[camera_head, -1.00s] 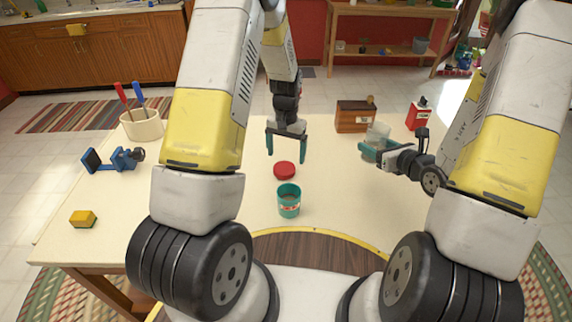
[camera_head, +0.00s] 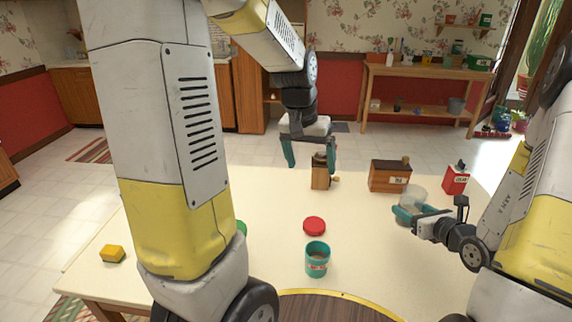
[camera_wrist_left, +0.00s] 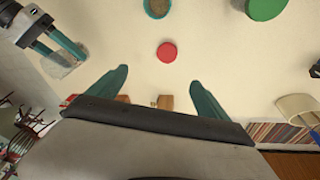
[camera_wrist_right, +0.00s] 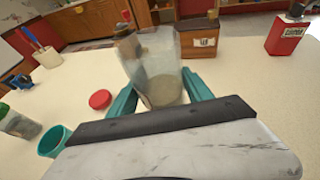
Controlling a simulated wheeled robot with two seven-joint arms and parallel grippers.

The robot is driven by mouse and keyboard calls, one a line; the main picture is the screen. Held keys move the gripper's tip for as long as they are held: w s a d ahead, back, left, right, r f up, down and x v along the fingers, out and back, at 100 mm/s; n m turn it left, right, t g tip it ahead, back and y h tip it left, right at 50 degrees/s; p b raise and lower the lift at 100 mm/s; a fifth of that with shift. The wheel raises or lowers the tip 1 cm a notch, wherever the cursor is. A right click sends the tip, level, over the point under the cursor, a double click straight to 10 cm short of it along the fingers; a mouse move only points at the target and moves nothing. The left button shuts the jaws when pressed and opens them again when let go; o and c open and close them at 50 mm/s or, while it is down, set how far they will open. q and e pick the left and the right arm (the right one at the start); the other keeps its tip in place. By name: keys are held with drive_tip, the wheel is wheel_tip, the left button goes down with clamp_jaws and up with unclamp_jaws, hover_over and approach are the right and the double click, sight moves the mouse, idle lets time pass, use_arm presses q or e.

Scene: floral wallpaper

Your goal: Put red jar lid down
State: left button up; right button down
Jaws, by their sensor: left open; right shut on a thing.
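The red jar lid (camera_head: 314,226) lies flat on the cream table, just behind an open teal jar (camera_head: 317,258). Nothing touches the lid. It also shows in the left wrist view (camera_wrist_left: 166,51) and the right wrist view (camera_wrist_right: 100,99). My left gripper (camera_head: 311,160) is open and empty, raised above the table beyond the lid and clear of it. My right gripper (camera_wrist_right: 162,95) is shut on a clear glass jar (camera_wrist_right: 158,72) at the right of the table. In the head view this glass jar (camera_head: 413,198) looks upright, with greyish contents low inside.
Behind my left gripper stands a wooden grinder (camera_head: 320,176). A wooden box (camera_head: 388,177) and a red tin (camera_head: 455,180) stand at the back right. A green lid (camera_wrist_left: 266,8) is mostly hidden by my left arm in the head view. A yellow block (camera_head: 112,254) lies at the left.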

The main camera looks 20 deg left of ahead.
use_arm(q)
drive_tip(key=s+r+t, duration=0.2)
drive_tip(key=s+r, duration=0.2)
drive_tip(key=s, duration=0.5)
drive_tip(key=s+a+r+t, duration=0.1)
drive_tip(key=s+r, duration=0.4)
drive_tip(key=s, duration=0.3)
drive_tip(key=shift+s+a+r+n+t+h, duration=0.15)
drive_tip(key=shift+s+r+n+t+h, duration=0.1)
drive_tip(key=shift+s+n+t+h, duration=0.15)
